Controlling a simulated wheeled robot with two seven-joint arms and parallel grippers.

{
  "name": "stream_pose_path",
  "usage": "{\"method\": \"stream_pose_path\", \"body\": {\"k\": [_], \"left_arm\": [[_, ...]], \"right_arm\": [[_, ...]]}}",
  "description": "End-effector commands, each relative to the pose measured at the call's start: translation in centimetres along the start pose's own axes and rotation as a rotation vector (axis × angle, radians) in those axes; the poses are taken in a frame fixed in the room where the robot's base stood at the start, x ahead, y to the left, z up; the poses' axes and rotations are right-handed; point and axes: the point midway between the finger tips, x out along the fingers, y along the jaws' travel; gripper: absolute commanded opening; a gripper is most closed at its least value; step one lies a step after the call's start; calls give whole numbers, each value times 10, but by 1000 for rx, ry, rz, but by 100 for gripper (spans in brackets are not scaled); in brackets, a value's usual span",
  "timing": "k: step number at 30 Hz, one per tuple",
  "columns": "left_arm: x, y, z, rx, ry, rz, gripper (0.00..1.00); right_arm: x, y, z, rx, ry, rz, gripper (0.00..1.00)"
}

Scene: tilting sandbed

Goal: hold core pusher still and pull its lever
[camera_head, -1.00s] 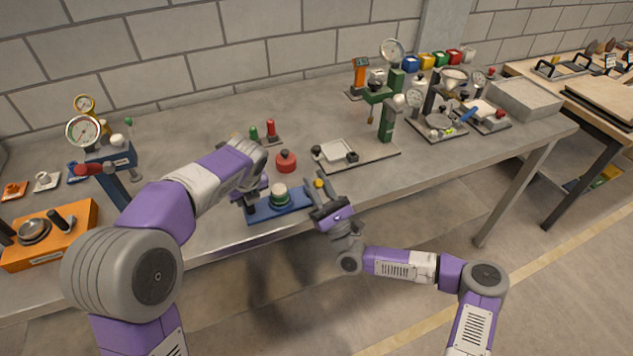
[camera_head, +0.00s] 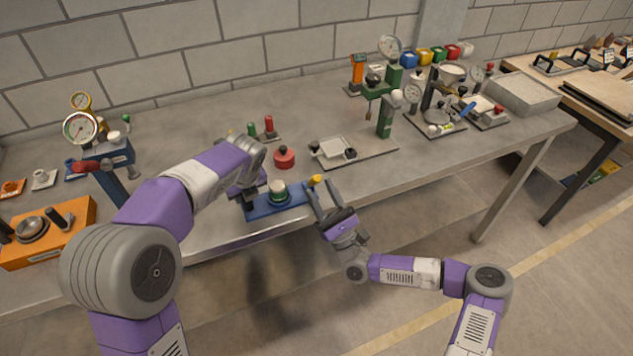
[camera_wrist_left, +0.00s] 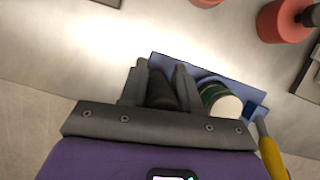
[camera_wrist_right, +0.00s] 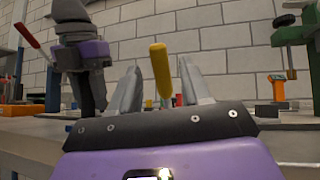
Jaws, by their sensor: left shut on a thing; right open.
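The core pusher has a blue base (camera_head: 280,207), a white-topped green cylinder (camera_head: 277,187) and a yellow-ended lever (camera_head: 315,180) at its right end. It stands at the table's front edge. My left gripper (camera_wrist_left: 160,85) is shut on a dark post at the base's left end; in the head view the wrist partly hides that grip. My right gripper (camera_wrist_right: 158,85) is open, with the yellow lever (camera_wrist_right: 160,70) showing between its fingers in the right wrist view. I cannot tell whether a finger touches the lever. The lever also shows in the left wrist view (camera_wrist_left: 270,150).
A red weight (camera_head: 284,158) and small green and red pegs stand behind the pusher. A flat plate (camera_head: 372,150) with a green press lies to the right. An orange device (camera_head: 50,240) and a gauge stand (camera_head: 105,150) are at left. Table in front of the gauge stand is partly clear.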

Motion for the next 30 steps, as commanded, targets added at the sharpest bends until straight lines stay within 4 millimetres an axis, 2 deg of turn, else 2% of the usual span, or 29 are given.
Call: {"method": "stream_pose_path", "body": {"k": [3, 10, 15, 23, 24, 29, 30], "left_arm": [[0, 0, 1, -1, -2, -1, 0], [0, 0, 1, 0, -2, -1, 0], [0, 0, 1, 0, -2, -1, 0], [0, 0, 1, 0, -2, -1, 0], [0, 0, 1, 0, -2, -1, 35], [0, 0, 0, 0, -1, 0, 59], [0, 0, 0, 0, -1, 0, 61]], "right_arm": [[-28, -1, -1, 2, 4, -3, 47], [-68, 0, -1, 2, 3, -2, 47], [-80, 0, 0, 2, 1, -2, 47], [-82, 0, 0, 2, 0, -1, 47], [-82, 0, 0, 2, 0, -1, 47], [-82, 0, 0, 2, 0, -1, 47], [-82, 0, 0, 1, 0, -1, 47]]}}
